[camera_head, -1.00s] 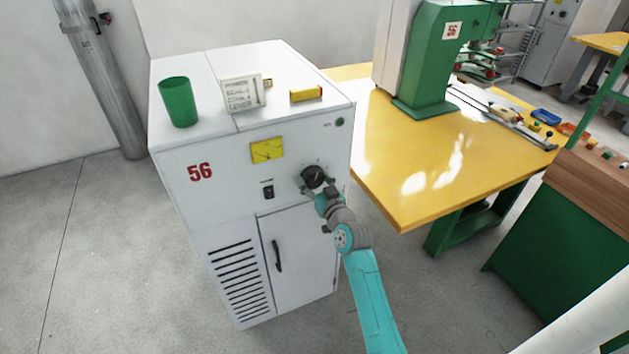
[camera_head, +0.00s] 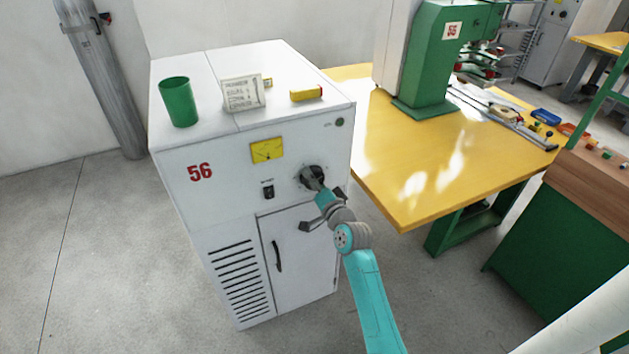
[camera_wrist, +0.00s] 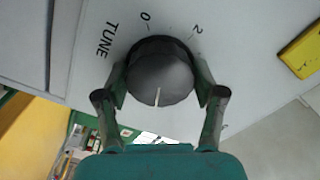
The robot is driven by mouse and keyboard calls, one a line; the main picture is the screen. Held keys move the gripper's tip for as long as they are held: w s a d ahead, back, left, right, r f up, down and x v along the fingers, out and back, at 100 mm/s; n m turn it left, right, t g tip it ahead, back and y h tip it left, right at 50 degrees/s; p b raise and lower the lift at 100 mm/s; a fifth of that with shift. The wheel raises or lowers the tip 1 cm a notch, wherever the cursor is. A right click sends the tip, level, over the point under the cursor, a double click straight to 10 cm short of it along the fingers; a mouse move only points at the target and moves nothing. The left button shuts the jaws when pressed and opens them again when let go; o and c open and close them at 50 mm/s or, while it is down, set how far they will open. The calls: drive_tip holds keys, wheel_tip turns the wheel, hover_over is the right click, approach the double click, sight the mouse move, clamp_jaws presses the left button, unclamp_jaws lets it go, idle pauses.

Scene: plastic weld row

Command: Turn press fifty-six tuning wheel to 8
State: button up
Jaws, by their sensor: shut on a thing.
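The tuning wheel is a dark round knob (camera_head: 308,175) on the upper right front of the white press cabinet (camera_head: 222,215) marked 56. In the wrist view the knob (camera_wrist: 158,72) fills the middle, with "TUNE", "0" and "2" printed around it. Its white pointer line points down the picture, toward my gripper's palm. The scale on that side is hidden by my gripper, so I cannot read the number there. My gripper (camera_wrist: 160,82) is shut on the knob, one finger on each side. In the head view my gripper (camera_head: 320,189) covers part of it.
A yellow meter (camera_head: 267,151) and a small black switch (camera_head: 268,190) sit left of the knob. On the cabinet top stand a green cup (camera_head: 179,102), a printed card (camera_head: 242,93) and a yellow block (camera_head: 306,93). A yellow table (camera_head: 400,185) is close on the right.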

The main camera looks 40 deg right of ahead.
drive_tip(key=shift+m, duration=1.1)
drive_tip(key=o, duration=1.1)
drive_tip(key=v, duration=1.2)
